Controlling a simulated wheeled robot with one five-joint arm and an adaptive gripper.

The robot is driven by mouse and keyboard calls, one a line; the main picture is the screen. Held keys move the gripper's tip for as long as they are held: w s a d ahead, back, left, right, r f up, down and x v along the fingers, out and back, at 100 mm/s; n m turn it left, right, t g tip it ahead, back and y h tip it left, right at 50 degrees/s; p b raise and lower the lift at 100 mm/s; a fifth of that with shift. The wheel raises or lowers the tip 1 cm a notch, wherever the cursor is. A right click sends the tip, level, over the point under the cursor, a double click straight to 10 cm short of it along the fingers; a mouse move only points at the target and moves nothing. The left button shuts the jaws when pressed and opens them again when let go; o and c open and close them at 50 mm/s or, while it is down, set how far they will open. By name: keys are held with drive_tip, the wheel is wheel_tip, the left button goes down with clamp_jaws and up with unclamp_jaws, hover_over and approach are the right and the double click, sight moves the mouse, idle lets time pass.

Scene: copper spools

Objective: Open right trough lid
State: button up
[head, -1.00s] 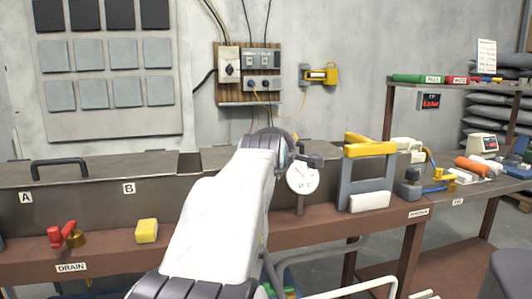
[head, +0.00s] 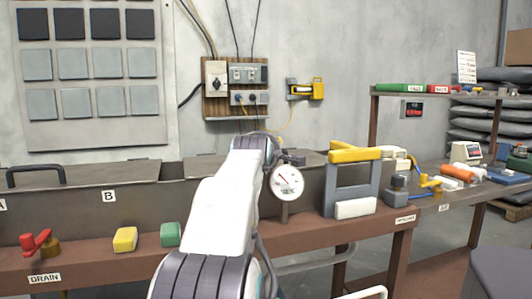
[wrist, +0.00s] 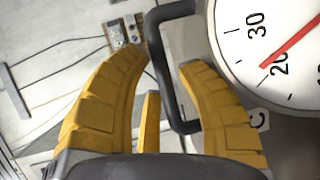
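The right trough lid (head: 205,168) is a flat grey plate on the brown trough, partly hidden behind my arm in the head view. It looks down. A dark bar handle (wrist: 158,85) shows in the wrist view beside a label C (wrist: 258,119). My gripper (wrist: 160,62) has yellow fingers spread apart, with part of the handle between them in the picture; I cannot tell whether they touch it. My arm hides the gripper in the head view. The left lid (head: 85,174), with its own dark handle (head: 35,175), is down near label B (head: 109,196).
A round dial gauge (head: 287,181) stands at the trough front, close right of my gripper; it fills the wrist view's right (wrist: 275,60). A grey-yellow frame (head: 352,180) stands further right. Yellow (head: 125,239) and green (head: 171,234) blocks and a red valve (head: 36,242) are along the front.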

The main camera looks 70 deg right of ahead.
drive_tip(key=shift+d, duration=0.2)
drive_tip(key=shift+o, duration=0.2)
drive_tip(key=shift+f, duration=0.1)
clamp_jaws()
